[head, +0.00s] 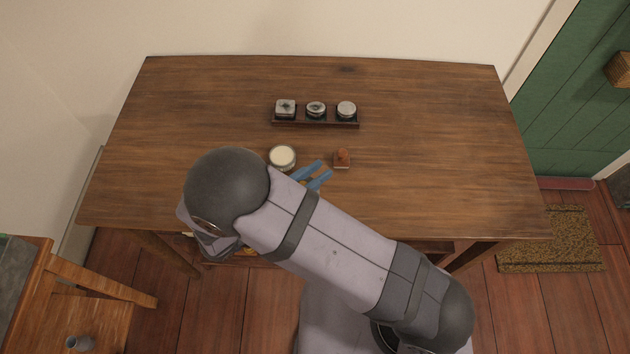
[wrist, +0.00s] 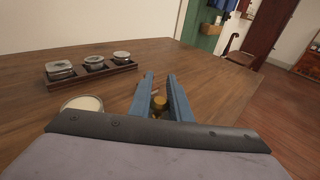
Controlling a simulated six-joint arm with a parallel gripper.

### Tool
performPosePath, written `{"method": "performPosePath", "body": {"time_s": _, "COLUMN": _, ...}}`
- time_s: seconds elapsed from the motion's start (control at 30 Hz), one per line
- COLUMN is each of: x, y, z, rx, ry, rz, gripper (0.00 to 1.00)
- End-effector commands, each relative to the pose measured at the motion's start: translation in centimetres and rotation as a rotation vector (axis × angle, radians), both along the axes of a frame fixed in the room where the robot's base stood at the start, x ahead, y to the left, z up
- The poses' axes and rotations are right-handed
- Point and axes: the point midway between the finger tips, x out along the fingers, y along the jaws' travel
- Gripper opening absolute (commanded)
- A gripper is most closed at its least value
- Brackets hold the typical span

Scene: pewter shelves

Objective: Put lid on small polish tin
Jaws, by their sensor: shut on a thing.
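A round tin (head: 282,157) with a pale cream top stands on the table, left of my gripper; it also shows in the wrist view (wrist: 84,103), partly hidden by my gripper's body. My gripper (head: 325,168) has blue fingers low over the table, right of this tin. In the wrist view the fingers (wrist: 160,76) are apart, with a small brass-coloured round thing (wrist: 159,102) between them. They are shut on it; I cannot tell whether it is a lid. Three silvery-topped containers stand in a row: a squarish one (head: 285,107), a round one (head: 316,108) and another round one (head: 346,109).
The containers stand on a dark narrow tray (head: 318,123) behind my gripper. A small brown block with an orange-brown top (head: 342,159) is just right of the fingertips. The wooden table (head: 440,140) is clear at the right. A chair (head: 100,280) stands at front left.

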Motion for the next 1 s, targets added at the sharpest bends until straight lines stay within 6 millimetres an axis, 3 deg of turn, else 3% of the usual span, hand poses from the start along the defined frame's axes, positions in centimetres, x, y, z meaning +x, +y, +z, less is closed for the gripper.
{"method": "performPosePath", "body": {"time_s": 0.2, "x": 0.0, "y": 0.0, "z": 2.8, "rx": 0.003, "ry": 0.0, "rz": 0.0, "gripper": 0.0}}
{"method": "performPosePath", "body": {"time_s": 0.5, "x": 0.0, "y": -0.1, "z": 3.9, "rx": 0.0, "ry": 0.0, "rz": -0.003, "gripper": 0.0}}
{"method": "performPosePath", "body": {"time_s": 0.67, "x": 0.5, "y": -1.2, "z": 3.1, "rx": -0.002, "ry": 0.001, "rz": -0.035, "gripper": 0.0}}
{"method": "performPosePath", "body": {"time_s": 0.8, "x": 1.4, "y": -3.0, "z": 1.1, "rx": -0.002, "ry": 0.002, "rz": -0.093, "gripper": 0.0}}
{"method": "performPosePath", "body": {"time_s": 1.0, "x": 4.7, "y": -1.7, "z": -0.8, "rx": 0.003, "ry": -0.001, "rz": -0.135, "gripper": 0.0}}
